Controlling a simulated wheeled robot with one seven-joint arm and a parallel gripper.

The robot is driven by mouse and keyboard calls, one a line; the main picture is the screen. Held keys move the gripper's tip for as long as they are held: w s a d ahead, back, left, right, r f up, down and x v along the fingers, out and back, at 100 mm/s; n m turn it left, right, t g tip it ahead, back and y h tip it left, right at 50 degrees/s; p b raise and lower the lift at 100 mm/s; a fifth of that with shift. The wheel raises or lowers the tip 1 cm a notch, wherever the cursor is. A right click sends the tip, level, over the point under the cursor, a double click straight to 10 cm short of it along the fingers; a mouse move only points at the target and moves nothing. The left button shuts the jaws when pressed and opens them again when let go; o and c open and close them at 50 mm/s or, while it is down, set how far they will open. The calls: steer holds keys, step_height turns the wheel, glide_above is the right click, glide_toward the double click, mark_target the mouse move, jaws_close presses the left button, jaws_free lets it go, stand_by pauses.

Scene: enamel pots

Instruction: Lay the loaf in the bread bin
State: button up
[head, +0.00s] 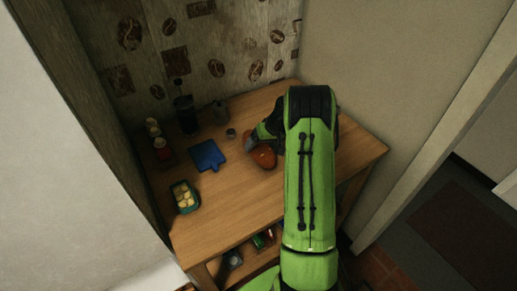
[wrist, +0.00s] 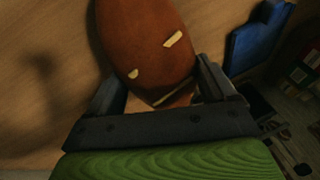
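The loaf (wrist: 150,40) is brown and oval with pale slashes on its crust. In the head view it (head: 264,157) lies on the wooden table, partly hidden by my arm. My gripper (wrist: 162,88) has its two fingers spread apart, one on each side of the loaf's near end. I cannot tell whether either finger touches the crust. In the head view my gripper (head: 256,145) is beside the loaf, partly hidden by the arm. I cannot make out a bread bin in either view.
A blue board (head: 207,155) lies left of the loaf. A teal dish (head: 186,197) with pale yellow pieces sits near the table's left edge. The front of the table (head: 235,205) is clear.

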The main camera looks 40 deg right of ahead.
steer(key=c, duration=0.6)
step_height(320, 180, up, 10)
steer(key=shift+r+p, duration=0.1)
steer(key=shift+p, duration=1.1)
